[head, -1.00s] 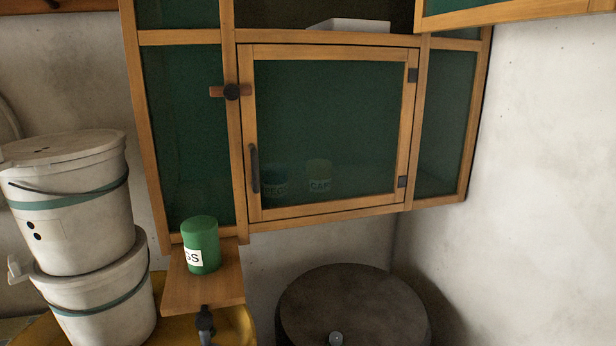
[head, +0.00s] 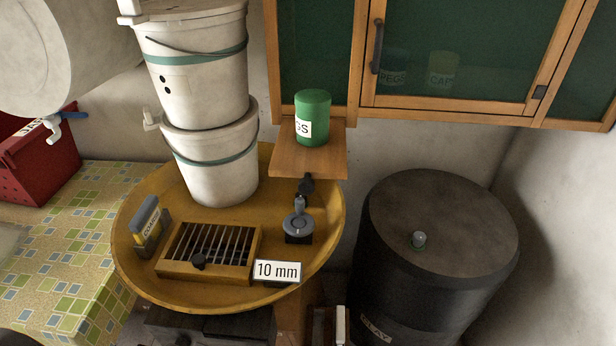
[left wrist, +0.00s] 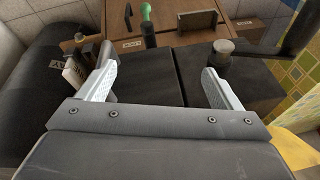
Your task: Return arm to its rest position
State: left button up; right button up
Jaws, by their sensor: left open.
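My left gripper (left wrist: 160,82) shows in the left wrist view, with two pale ridged fingers spread wide apart. It is open and nothing is between the fingers. Beyond them are dark block-like surfaces (left wrist: 145,80) and a brown wooden unit with labelled fronts (left wrist: 175,20). Neither gripper can be made out in the head view. My right gripper is not in view.
A black drum (head: 430,215) stands right of a yellow round tray (head: 125,245), which holds stacked white buckets (head: 205,75) and a slatted wooden box (head: 205,270).

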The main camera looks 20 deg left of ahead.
pick_arm(q)
jog(key=s+f+g+b, duration=0.1)
jog(key=s+f+b, duration=0.25)
jog(key=f, duration=1.95)
jog(key=s+f+g+b, duration=0.1)
jog(key=s+f+b, duration=0.1)
jog(key=s+f, duration=1.1)
jog(key=shift+s+d+f+h, duration=0.3)
jog(key=shift+d+f, duration=0.05)
jog(key=shift+f, duration=0.4)
